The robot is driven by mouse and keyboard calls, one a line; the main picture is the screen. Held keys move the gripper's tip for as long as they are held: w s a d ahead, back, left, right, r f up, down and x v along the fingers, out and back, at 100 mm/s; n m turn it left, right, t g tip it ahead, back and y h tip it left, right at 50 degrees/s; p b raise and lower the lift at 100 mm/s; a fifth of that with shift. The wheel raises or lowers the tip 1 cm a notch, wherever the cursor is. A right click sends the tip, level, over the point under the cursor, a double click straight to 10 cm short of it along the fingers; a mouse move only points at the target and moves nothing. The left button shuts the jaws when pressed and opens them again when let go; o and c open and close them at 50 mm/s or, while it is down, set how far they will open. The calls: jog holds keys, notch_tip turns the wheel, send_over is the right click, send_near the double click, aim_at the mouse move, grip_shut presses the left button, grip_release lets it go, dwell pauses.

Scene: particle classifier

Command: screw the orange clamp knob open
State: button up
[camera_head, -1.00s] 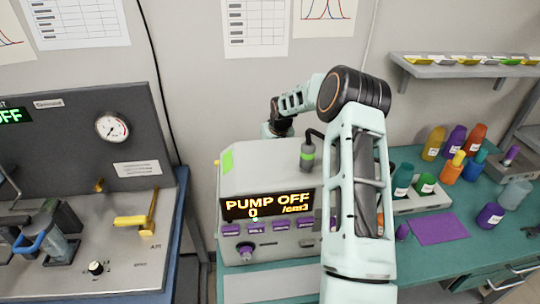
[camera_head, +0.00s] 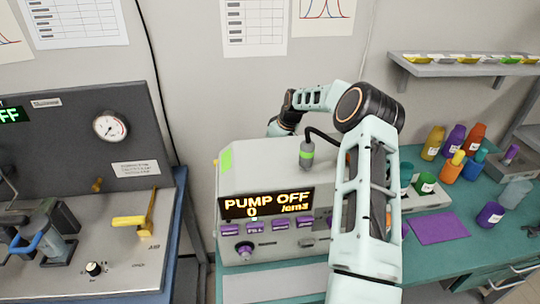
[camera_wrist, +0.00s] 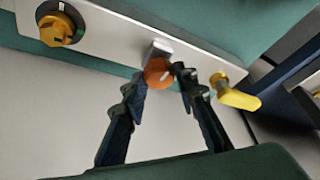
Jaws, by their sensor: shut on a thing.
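The orange clamp knob (camera_wrist: 158,73) shows in the wrist view as a round knob with a pale mark on its face. It sits at the edge of a pale metal strip, under a small grey bracket (camera_wrist: 158,50). My gripper (camera_wrist: 160,78) is shut on the orange knob, with one dark finger on each side of it. In the head view the knob and my fingers are hidden behind the grey machine and my own arm.
The wrist view shows a yellow fitting (camera_wrist: 58,30) on the strip's left and a yellow lever (camera_wrist: 236,97) on its right. The grey machine (camera_head: 270,165) with a "PUMP OFF" display (camera_head: 266,204) stands between my arm and the wall. Coloured bottles (camera_head: 452,168) stand at right.

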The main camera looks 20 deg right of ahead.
jog(key=o, duration=1.2)
jog(key=shift+c, duration=0.2)
jog(key=shift+r, duration=0.1)
jog(key=v, duration=1.1)
jog(key=shift+r, duration=0.4)
jog(key=shift+s+d, duration=0.1)
jog(key=shift+s, duration=0.05)
